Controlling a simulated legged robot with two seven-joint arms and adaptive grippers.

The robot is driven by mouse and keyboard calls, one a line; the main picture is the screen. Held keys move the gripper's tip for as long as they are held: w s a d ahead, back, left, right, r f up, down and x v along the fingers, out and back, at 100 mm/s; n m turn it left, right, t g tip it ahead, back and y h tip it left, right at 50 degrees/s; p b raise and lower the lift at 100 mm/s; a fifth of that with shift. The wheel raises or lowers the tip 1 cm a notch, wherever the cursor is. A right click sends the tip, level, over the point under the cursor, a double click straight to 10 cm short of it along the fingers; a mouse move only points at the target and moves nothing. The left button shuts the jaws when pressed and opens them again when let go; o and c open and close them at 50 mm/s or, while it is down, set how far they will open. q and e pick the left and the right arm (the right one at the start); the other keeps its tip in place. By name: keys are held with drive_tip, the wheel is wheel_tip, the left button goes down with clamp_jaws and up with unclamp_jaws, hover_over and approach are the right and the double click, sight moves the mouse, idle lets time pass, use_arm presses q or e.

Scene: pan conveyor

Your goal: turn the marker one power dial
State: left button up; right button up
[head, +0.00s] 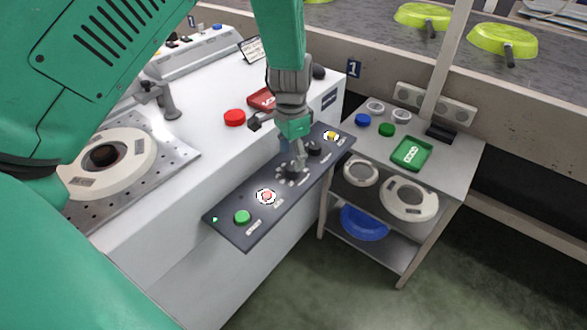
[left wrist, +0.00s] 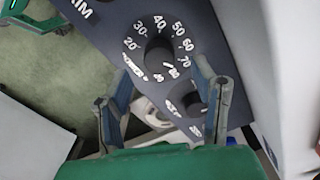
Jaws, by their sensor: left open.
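The power dial (head: 291,172) is a black round knob on the dark sloping control panel (head: 236,230). In the left wrist view the dial (left wrist: 160,55) has a white number scale around it and the word POWER beside it. My left gripper (head: 298,158) is open, pointing down over the panel, and partly covers the dial area. In the left wrist view the dial appears between the gripper's two fingers (left wrist: 162,68); I cannot tell whether they touch it. My right gripper is not in view.
The panel also bears a green button (head: 242,217), a red button (head: 266,196), a second black knob (head: 313,148) and a yellow button (head: 331,135). A red button (head: 235,117) sits on the white machine behind. A metal shelf cart (head: 455,160) stands right of the panel.

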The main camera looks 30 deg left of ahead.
sight(291, 167)
use_arm(q)
drive_tip(key=f, duration=0.3)
drive_tip(key=shift+a, duration=0.3)
drive_tip(key=shift+f+b, duration=0.3)
drive_tip(key=shift+d+f, duration=0.15)
drive_tip(key=shift+d, duration=0.45)
drive_tip(key=shift+a, duration=0.2)
drive_tip(key=c, duration=1.1)
drive_tip(key=shift+s+a, duration=0.1)
drive_tip(key=shift+a, duration=0.05)
drive_tip(key=shift+c, duration=0.2)
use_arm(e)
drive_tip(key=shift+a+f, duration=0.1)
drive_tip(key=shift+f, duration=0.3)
use_arm(q)
drive_tip(key=shift+s+n+p, duration=0.1)
drive_tip(key=shift+n+p, duration=0.2)
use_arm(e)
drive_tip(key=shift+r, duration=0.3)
